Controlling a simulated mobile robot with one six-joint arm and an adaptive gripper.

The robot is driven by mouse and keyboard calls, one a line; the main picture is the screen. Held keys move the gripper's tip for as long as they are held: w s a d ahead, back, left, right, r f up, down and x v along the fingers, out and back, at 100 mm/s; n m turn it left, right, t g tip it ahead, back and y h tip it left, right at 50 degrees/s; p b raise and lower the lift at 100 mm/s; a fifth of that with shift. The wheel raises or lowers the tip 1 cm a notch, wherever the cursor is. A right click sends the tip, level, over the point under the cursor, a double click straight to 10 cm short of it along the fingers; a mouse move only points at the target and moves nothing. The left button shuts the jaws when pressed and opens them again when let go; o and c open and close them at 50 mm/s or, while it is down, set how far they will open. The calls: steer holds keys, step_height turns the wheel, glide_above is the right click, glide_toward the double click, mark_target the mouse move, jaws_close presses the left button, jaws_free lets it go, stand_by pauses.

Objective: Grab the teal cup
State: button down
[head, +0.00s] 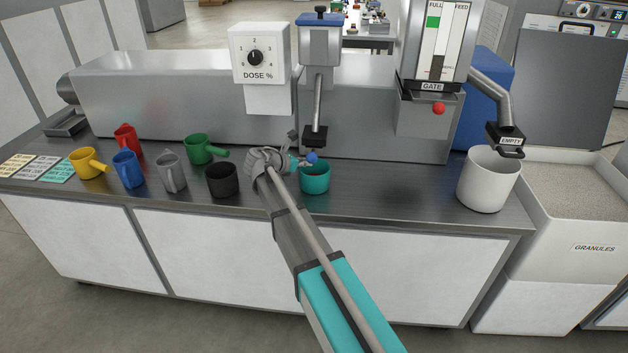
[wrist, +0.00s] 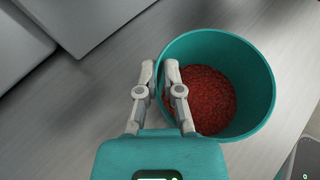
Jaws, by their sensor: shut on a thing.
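The teal cup (head: 315,180) stands upright on the metal counter in the head view, below a nozzle. In the wrist view the teal cup (wrist: 262,80) holds red granules (wrist: 205,100). My gripper (head: 294,163) is at the cup's left side. In the wrist view my gripper (wrist: 158,75) is shut on the cup's near wall, with one finger inside the rim and one outside. Whether the cup has a handle is hidden.
To the left stand a black cup (head: 222,180), a grey mug (head: 171,172), a green mug (head: 200,149), and blue, yellow and red mugs. The nozzle (head: 315,136) hangs just above the teal cup. A white bucket (head: 488,180) stands at right. Counter between cup and bucket is clear.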

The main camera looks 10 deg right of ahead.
stand_by(0.4)
steer(key=shift+s+r+p, duration=0.2)
steer(key=shift+r+p, duration=0.4)
step_height(320, 180, up, 6)
steer(key=p, duration=0.6)
steer(key=s+a, duration=0.3)
steer(key=s, duration=0.6)
steer(key=s+a, duration=0.3)
steer(key=s, duration=0.6)
steer(key=shift+s+f, duration=0.15)
steer(key=shift+s, duration=0.15)
steer(key=shift+a, duration=0.1)
